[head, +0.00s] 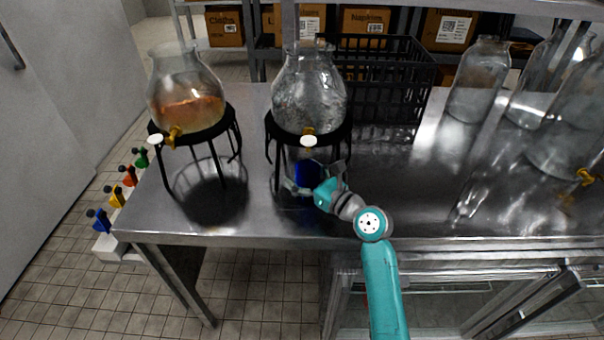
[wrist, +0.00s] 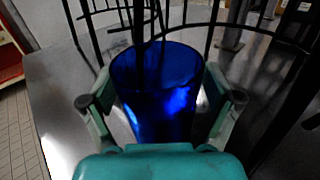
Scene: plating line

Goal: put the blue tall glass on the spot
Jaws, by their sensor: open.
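The blue tall glass (head: 306,177) stands upright on the steel table, beneath the dispenser with clear contents. In the wrist view the glass (wrist: 158,95) fills the middle, with its open rim facing up. My gripper (head: 316,178) is open, with one finger on each side of the glass. In the wrist view my gripper (wrist: 162,98) shows gaps near the fingertips; contact lower down cannot be told. No marked spot can be made out in either view.
The clear dispenser (head: 309,92) sits on a black stand (head: 277,160) close around the glass. An orange-filled dispenser (head: 186,98) stands to the left. A black crate (head: 385,80) is behind, and several glass jars (head: 480,85) stand right. The table (head: 410,205) is bare at centre right.

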